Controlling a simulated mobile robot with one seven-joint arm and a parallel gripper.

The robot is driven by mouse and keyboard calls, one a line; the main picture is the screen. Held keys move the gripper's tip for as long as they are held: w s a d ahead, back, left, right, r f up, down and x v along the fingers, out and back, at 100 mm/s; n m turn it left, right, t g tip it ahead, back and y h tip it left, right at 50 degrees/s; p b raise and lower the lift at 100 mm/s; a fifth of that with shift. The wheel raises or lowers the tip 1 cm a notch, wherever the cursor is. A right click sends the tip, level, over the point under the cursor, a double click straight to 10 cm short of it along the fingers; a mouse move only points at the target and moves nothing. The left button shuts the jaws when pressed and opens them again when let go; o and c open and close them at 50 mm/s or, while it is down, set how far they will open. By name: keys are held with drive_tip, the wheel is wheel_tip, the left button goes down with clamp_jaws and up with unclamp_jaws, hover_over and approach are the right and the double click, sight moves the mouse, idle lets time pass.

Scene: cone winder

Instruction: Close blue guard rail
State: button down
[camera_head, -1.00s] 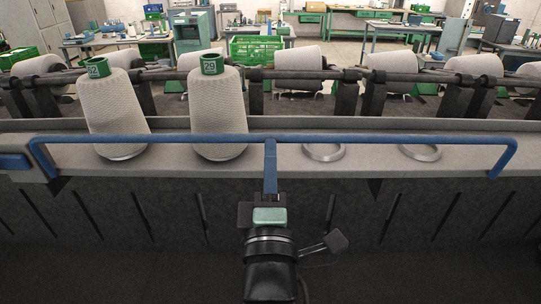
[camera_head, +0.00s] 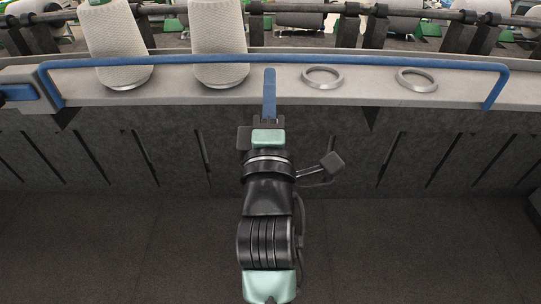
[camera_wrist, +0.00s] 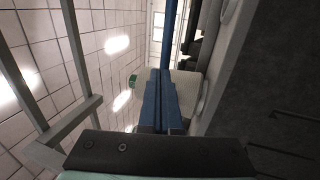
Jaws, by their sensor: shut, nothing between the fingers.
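The blue guard rail (camera_head: 375,63) is a long bar with bent ends. It runs across the front of the grey machine ledge in the head view, passing in front of two cones. It also shows as a blue bar in the wrist view (camera_wrist: 171,35). My gripper (camera_head: 269,72) has blue fingers, held together and empty. In the head view the fingertips overlap or sit just below the middle of the rail; contact is unclear. In the wrist view the shut fingers (camera_wrist: 161,98) are in line with the rail, and the gripper body hides the rail's nearer part.
Two pale yarn cones (camera_head: 220,45) stand on the ledge at left. Two empty metal rings (camera_head: 323,77) lie at right. A blue block (camera_head: 18,93) sits at the ledge's left end. A dark slotted panel (camera_head: 420,150) drops below, with open floor in front.

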drive_tip(key=r+b+v, duration=0.1)
drive_tip(key=b+v, duration=0.4)
drive_tip(key=v, duration=0.6)
drive_tip(key=s+r+m+t, duration=0.3)
drive_tip(key=r+m, duration=0.6)
drive_tip(key=r, duration=0.3)
drive_tip(key=s+r+m+t, duration=0.3)
drive_tip(key=r+m, duration=0.6)
drive_tip(key=r, duration=0.4)
drive_tip(key=shift+s+d+r, duration=0.2)
drive_tip(key=shift+d+r, duration=0.1)
drive_tip(key=shift+d, duration=0.05)
